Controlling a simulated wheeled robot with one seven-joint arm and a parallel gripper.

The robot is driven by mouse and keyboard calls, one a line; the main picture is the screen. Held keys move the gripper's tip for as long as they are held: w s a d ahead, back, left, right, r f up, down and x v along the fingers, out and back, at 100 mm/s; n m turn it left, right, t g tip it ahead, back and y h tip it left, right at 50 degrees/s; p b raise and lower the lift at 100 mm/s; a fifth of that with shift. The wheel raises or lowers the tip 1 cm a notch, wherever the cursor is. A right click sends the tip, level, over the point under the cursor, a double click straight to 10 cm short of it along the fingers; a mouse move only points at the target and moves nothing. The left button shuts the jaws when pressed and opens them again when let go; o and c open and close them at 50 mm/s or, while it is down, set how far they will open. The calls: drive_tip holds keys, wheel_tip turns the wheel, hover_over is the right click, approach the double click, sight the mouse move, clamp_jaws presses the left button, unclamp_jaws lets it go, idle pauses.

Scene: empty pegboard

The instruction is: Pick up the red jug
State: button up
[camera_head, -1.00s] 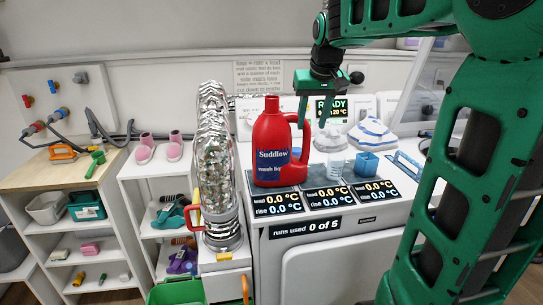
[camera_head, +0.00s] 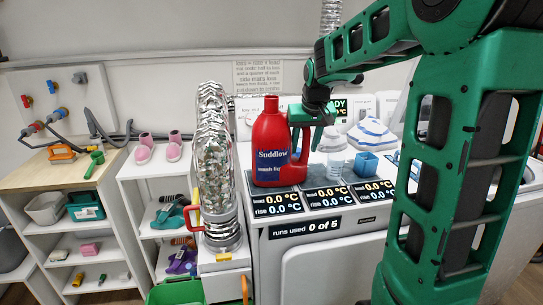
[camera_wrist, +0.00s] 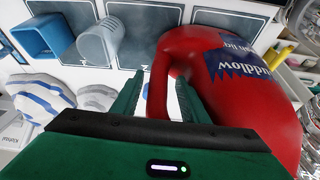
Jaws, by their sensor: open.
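The red jug (camera_head: 270,135) with a blue label stands upright on the counter in the head view, its handle on the right side. It also fills the right half of the wrist view (camera_wrist: 235,95). My gripper (camera_head: 303,145) is at the jug's handle side, above the counter. In the wrist view its two green fingers (camera_wrist: 158,95) are open, with part of the red handle showing between them. I cannot tell whether the fingers touch the handle.
A white-and-blue folded cloth (camera_head: 371,134) lies behind. Dark pads with temperature labels (camera_head: 325,198) line the counter front.

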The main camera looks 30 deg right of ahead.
drive_tip(key=c, duration=1)
clamp_jaws()
drive_tip(key=shift+r, duration=0.1)
idle(0.3)
